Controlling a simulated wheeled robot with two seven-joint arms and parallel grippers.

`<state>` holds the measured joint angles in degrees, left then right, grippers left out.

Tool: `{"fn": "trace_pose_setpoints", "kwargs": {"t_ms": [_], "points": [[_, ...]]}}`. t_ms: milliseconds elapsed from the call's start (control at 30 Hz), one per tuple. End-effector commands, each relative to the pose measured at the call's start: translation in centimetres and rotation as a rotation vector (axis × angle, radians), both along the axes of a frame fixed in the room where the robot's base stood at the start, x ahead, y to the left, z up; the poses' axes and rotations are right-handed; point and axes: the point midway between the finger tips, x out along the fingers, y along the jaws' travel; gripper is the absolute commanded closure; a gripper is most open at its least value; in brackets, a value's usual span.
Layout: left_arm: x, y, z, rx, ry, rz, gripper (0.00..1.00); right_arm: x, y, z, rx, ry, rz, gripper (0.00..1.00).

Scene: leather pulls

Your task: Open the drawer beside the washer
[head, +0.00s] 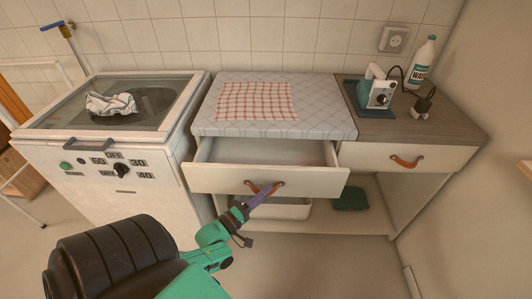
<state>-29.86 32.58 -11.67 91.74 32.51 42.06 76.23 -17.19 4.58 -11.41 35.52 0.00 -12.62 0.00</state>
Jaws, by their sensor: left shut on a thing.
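The drawer (215,180) beside the washer (150,160) is pulled out, and its pale, empty-looking inside (265,152) shows from above. Its front carries a brown leather pull (278,186). My left gripper (262,191) reaches the pull from below and is shut on it; the fingers hide part of the strap. The washer stands to the left, with a dial and a top lid. My right gripper is out of view.
A red checked cloth (257,101) lies on the padded top above the drawer. A second drawer (368,155) at the right is closed, with an iron (377,92) and a white bottle (422,60) above. A white bin (290,210) and green item (350,198) sit below.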

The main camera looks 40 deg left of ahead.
Motion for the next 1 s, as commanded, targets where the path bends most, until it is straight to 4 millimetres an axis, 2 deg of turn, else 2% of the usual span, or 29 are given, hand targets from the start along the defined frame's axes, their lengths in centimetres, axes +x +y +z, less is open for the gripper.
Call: {"fn": "trace_pose_setpoints", "kwargs": {"t_ms": [33,100,300,500,700,1000], "points": [[-1.5,-1.1,0.7,-0.004,0.007,0.001,1.00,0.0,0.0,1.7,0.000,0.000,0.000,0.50],[-3.4,-2.5,0.6,-0.003,0.005,0.000,1.00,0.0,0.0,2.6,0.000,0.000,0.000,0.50],[-8.0,-6.1,0.3,-0.002,0.003,0.000,1.00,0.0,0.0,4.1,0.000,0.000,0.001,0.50],[-11.2,-8.5,0.1,0.001,0.001,0.000,1.00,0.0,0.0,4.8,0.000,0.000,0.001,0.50],[-12.6,-9.6,0.1,0.001,-0.002,-0.001,1.00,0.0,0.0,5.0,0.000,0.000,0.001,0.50],[-12.8,-9.8,0.0,0.002,-0.003,-0.001,1.00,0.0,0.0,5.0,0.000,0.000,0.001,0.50]]}}
